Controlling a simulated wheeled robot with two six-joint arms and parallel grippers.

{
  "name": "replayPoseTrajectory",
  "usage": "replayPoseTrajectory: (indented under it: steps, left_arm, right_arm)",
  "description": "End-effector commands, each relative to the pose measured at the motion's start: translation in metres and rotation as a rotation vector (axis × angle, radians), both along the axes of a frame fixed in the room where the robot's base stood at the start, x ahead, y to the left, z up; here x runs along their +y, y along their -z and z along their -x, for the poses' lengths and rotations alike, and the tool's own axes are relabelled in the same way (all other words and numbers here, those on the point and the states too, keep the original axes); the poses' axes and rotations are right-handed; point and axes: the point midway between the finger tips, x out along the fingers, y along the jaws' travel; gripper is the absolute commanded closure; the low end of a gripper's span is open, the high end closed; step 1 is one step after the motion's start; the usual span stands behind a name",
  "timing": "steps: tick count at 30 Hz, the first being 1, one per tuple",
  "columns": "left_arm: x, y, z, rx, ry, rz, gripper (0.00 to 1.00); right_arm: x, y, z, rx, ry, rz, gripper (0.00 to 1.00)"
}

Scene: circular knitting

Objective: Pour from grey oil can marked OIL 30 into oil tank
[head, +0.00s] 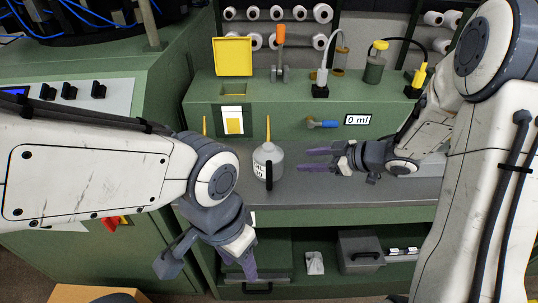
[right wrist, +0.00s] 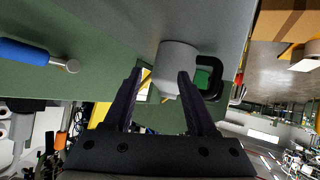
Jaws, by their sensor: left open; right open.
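A grey oil can (head: 268,158) with a yellow spout, a pale label and a black handle stands upright on the grey shelf. Its label is too small to read surely. My right gripper (head: 308,160) is open just right of the can, fingers pointing at it. In the right wrist view the can (right wrist: 175,62) lies ahead of the open fingers (right wrist: 158,80), apparently ungripped. A green housing with a raised yellow lid (head: 232,57) and a filler opening (head: 237,91), seemingly the oil tank, is behind the can. My left gripper (head: 212,266) is open and empty, low in front of the shelf.
A blue-handled valve (head: 322,124) and a "0 ml" display (head: 357,120) are on the housing front. A grey box (head: 360,252) sits on the lower shelf.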

Motion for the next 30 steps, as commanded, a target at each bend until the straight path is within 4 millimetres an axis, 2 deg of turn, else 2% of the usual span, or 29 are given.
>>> replayPoseTrajectory:
  steps: [4,9,16,23,30]
  left_arm:
    - [0.0,-0.007,0.0,0.0,0.0,0.0,0.48]
    - [0.0,-0.008,0.0,0.0,0.0,0.0,0.48]
    - [0.0,-0.003,0.0,0.0,0.0,0.0,0.48]
    - [0.0,-0.001,0.0,0.0,0.0,0.0,0.48]
    - [0.0,0.003,0.0,0.0,0.0,0.0,0.48]
  right_arm:
    - [0.013,-0.006,0.038,0.046,-0.227,-0.141,0.43]
    - [0.02,-0.009,0.062,0.084,-0.347,-0.217,0.43]
    - [0.052,0.004,0.06,0.09,-0.366,-0.226,0.43]
    - [0.069,0.012,0.056,0.09,-0.362,-0.225,0.43]
    - [0.098,0.028,0.048,0.089,-0.364,-0.224,0.43]
